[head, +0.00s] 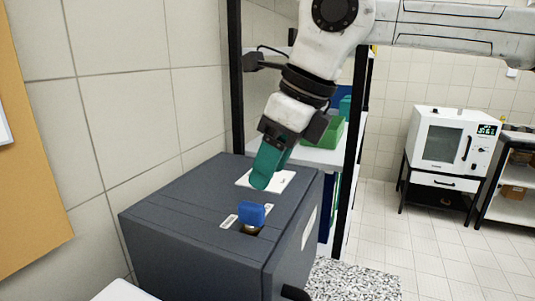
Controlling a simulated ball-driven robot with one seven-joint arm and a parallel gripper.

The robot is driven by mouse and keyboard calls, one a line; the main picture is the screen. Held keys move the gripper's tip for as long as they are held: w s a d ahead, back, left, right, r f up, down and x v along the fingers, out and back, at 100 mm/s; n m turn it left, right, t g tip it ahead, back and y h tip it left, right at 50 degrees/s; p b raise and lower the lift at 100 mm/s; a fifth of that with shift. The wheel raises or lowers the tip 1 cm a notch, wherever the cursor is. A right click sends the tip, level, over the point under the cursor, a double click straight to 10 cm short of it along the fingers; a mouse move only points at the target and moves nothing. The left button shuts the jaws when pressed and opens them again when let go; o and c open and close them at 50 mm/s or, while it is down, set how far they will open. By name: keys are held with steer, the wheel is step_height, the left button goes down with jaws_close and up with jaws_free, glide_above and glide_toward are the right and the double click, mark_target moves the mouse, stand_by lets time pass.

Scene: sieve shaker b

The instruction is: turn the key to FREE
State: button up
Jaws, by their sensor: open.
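The blue key (251,214) stands upright in a round brass-coloured lock on top of the dark grey cabinet (180,215). Small white labels (229,221) lie beside the lock; their lettering is too small to read, so I cannot tell which position is FREE. My gripper (264,178) has teal fingers and points down over the cabinet top, behind and above the key, apart from it. It is open and nothing shows between the fingers. The fingers partly hide a white plate (284,182) on the cabinet top.
A tiled wall (145,110) stands close on the left. A black-framed shelf with a green bin (332,132) is behind the cabinet. A white oven (450,140) on a stand is at the right.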

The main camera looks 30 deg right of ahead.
mark_target(252, 204)
steer(key=p+x, duration=0.1)
steer(key=x, duration=0.8)
steer(key=shift+a+f, duration=0.1)
steer(key=shift+f, duration=0.05)
steer(key=shift+c, duration=0.2)
jaws_close()
steer(key=shift+n+y+p, duration=0.3)
steer(key=shift+n+p, duration=0.3)
steer(key=shift+p, duration=0.1)
steer(key=shift+n+g+y+p, duration=0.3)
steer(key=shift+n+g+p, duration=0.3)
steer(key=shift+n, duration=0.6)
steer(key=n+p, duration=0.1)
steer(key=n, duration=0.1)
steer(key=n+g+p, duration=0.1)
steer(key=n, duration=0.2)
steer(key=shift+g+y, duration=0.3)
steer(key=shift+y, duration=0.1)
steer(key=shift+n, duration=0.7)
steer(key=shift+g, duration=0.3)
